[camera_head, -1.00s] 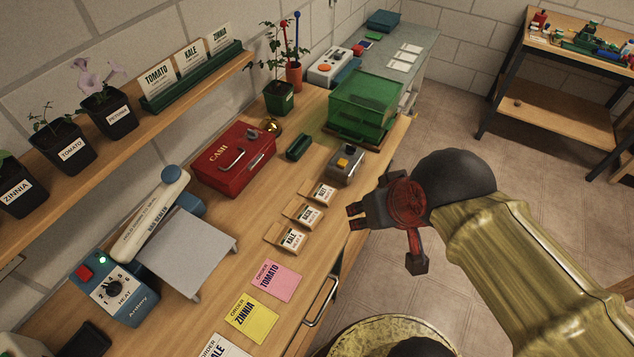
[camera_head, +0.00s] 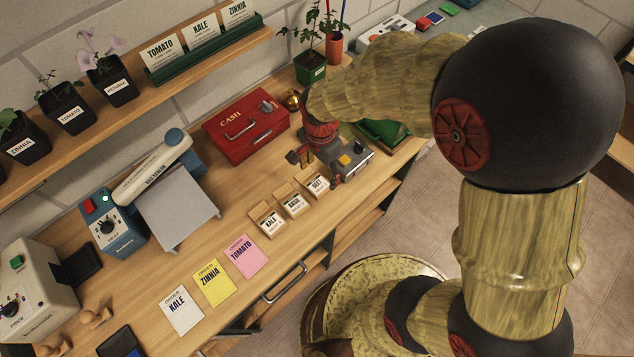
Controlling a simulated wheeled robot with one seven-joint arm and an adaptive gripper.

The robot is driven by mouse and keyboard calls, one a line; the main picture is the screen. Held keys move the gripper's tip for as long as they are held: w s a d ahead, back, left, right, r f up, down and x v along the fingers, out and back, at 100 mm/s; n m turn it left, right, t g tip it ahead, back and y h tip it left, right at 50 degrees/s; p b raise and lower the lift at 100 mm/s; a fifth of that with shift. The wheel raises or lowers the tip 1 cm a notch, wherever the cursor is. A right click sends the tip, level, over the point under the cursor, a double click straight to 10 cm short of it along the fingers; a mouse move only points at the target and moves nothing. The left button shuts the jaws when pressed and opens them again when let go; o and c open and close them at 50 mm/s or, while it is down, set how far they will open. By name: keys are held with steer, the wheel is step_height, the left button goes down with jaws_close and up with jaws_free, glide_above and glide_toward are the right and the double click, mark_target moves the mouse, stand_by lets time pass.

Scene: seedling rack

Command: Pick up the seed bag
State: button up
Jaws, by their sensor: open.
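Three small brown seed bags with white labels stand in a row on the wooden counter: one reading KALE (camera_head: 269,222), a middle one with a label too small to read surely (camera_head: 294,203), and one that looks like BEET (camera_head: 317,184). My gripper (camera_head: 314,170) points down over the counter, just behind the BEET bag. Its fingers are spread and nothing shows between them. I cannot tell whether a finger touches that bag.
A red cash box (camera_head: 246,126) is behind left. Order cards, including a pink one (camera_head: 240,257), lie in front left.

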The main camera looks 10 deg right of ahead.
mark_target(320, 183)
step_height(320, 183, down, 6)
steer(key=shift+w+f+b, duration=0.1)
steer(key=shift+w+b, duration=0.05)
steer(key=shift+b, duration=0.55)
steer(key=shift+c, duration=1.1)
steer(key=c, duration=1)
